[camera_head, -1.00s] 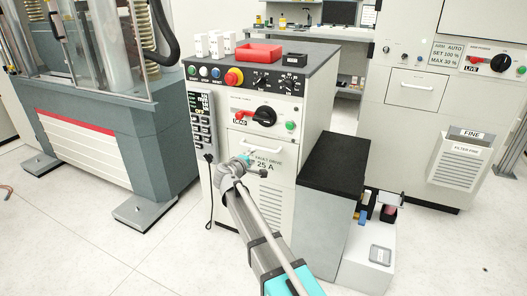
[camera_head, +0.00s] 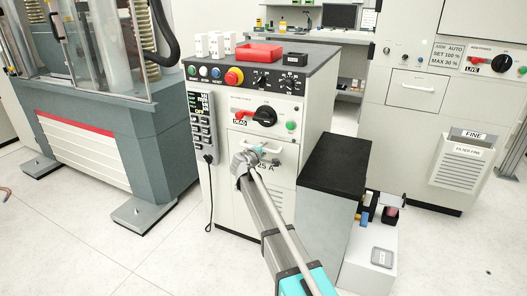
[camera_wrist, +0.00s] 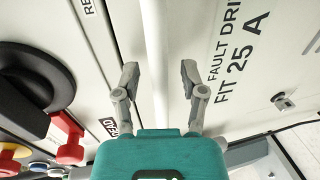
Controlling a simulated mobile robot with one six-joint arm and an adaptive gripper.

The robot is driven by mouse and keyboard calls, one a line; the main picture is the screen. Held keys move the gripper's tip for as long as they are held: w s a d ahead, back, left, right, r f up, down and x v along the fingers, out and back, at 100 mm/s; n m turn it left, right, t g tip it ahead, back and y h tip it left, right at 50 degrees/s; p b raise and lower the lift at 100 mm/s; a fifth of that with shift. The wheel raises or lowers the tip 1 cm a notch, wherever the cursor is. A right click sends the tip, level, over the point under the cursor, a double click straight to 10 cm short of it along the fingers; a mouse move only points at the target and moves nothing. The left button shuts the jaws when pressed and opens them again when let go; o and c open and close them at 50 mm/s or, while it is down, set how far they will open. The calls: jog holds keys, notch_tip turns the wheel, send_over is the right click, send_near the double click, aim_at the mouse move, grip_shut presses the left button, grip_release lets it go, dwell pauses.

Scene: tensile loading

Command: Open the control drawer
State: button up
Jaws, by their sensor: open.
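The control drawer (camera_head: 285,152) is in the front of the middle cabinet, under the red-and-black rotary switch (camera_head: 262,116). Its front looks flush with the cabinet. My gripper (camera_head: 264,155) is at the drawer front and hides part of it and its handle. In the wrist view, my open fingers (camera_wrist: 160,80) point at the panel. A pale bar (camera_wrist: 155,40), which looks like the drawer handle, runs lengthwise between them. I cannot tell if either finger touches it. The "25 A" label is partly behind my gripper in the head view.
The switch's black knob (camera_wrist: 35,80) and red lever (camera_wrist: 67,140) are left of my gripper in the wrist view. A black-topped block (camera_head: 335,163) stands right of the cabinet. A red tray (camera_head: 259,53) lies on top. Floor is clear at the front left.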

grip_shut()
dwell(0.3)
jog(key=shift+s, duration=0.15)
